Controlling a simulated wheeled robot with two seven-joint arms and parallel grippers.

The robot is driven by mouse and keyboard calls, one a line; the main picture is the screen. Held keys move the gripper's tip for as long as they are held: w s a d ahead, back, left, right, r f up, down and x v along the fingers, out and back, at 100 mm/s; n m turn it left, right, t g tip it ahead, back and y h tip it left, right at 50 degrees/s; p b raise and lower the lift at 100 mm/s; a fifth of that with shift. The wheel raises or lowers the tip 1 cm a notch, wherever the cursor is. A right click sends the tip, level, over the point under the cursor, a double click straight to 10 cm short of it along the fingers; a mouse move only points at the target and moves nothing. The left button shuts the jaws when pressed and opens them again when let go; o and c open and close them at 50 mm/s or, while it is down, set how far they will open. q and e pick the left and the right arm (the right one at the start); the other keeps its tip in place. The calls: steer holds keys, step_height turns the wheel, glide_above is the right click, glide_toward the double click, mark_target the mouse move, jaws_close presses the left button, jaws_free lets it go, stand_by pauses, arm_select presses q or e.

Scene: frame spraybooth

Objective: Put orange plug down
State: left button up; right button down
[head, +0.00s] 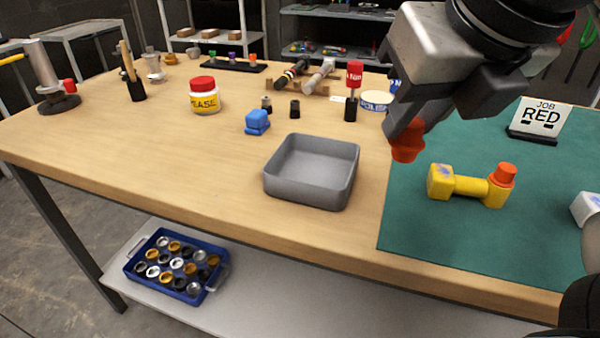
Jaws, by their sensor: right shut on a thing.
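My right gripper (406,136) comes in from the top right and is shut on an orange plug (407,153). It holds the plug above the left part of the green mat (420,225), near the mat's left edge. A yellow part (466,187) with two thick ends lies on the mat below and to the right. Another orange plug (504,174) sits at its right end. A grey open tray (350,190) stands on the wood to the left of the mat and looks empty. The left gripper is not in view.
A blue part (257,121) and a red-lidded jar (204,95) stand left of the tray. A "JOB RED" sign (540,118) stands on the mat. The bench front left is clear. A blue crate (150,283) sits on the lower shelf.

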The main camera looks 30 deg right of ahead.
steer(key=shift+w+f, duration=0.15)
steer(key=w+a+f, duration=0.1)
steer(key=w+f, duration=0.1)
steer(key=w, duration=0.2)
steer(key=w+a+f+p, duration=0.1)
steer(key=w+f, duration=0.2)
steer(key=w, duration=0.1)
steer(key=w+f, duration=0.3)
steer(key=w, duration=0.1)
steer(key=shift+a+f, duration=0.2)
steer(key=shift+a, duration=0.2)
steer(key=shift+w+f, duration=0.2)
steer(key=shift+w+a+f, duration=0.15)
steer(key=shift+w+f, duration=0.2)
steer(key=shift+f, duration=0.15)
step_height(320, 180, down, 3)
steer(key=shift+w+f+b, duration=0.1)
steer(key=shift+b, duration=0.65)
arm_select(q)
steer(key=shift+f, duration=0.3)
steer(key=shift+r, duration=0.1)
